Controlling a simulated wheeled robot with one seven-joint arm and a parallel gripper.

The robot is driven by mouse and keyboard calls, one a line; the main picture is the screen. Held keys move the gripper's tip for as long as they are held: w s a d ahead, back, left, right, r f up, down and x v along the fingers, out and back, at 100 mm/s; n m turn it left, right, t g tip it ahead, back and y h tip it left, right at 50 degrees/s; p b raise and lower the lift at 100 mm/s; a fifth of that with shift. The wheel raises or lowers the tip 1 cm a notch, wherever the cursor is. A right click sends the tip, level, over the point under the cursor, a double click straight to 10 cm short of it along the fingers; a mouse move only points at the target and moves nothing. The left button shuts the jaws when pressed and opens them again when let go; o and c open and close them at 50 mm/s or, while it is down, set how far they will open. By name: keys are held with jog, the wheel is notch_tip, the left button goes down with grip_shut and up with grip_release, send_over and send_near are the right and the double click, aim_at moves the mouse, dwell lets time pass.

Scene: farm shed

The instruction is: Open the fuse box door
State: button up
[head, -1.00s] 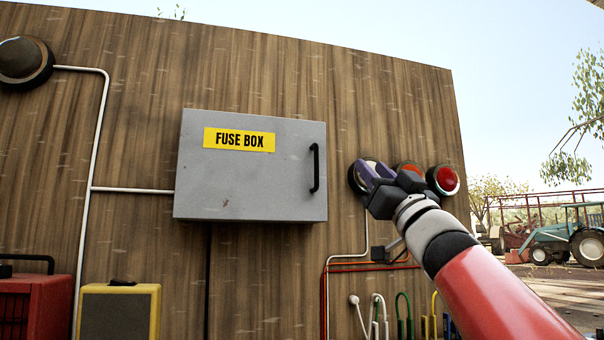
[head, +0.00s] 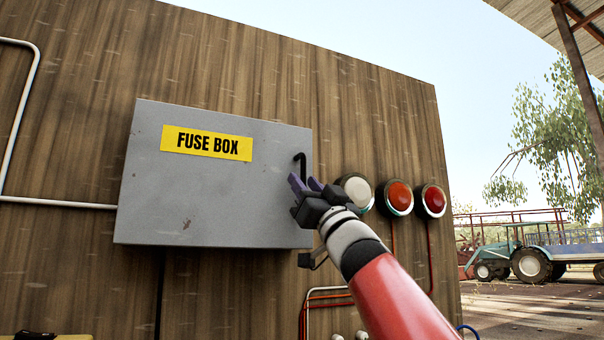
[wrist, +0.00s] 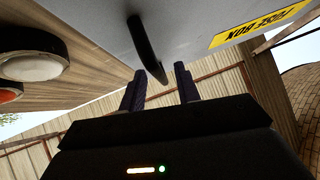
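The fuse box (head: 215,195) is a grey metal box on the wooden wall, with its door shut and a yellow "FUSE BOX" label (head: 206,142). Its black bar handle (head: 300,161) is upright near the door's right edge; its lower part is hidden behind my gripper in the head view. My gripper (head: 303,185) is at the handle's lower part. In the wrist view the two purple fingers (wrist: 160,88) are apart with a gap between them. The handle (wrist: 147,50) shows just beyond the fingertips there, its end near the gap. I cannot tell whether they touch.
A white lamp (head: 356,192), an orange lamp (head: 397,197) and a red lamp (head: 432,200) are on the wall just right of my gripper. Red and white cables run below them. A tractor (head: 525,259) stands far off at the right.

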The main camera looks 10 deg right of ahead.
jog(key=shift+x, duration=0.85)
grip_shut()
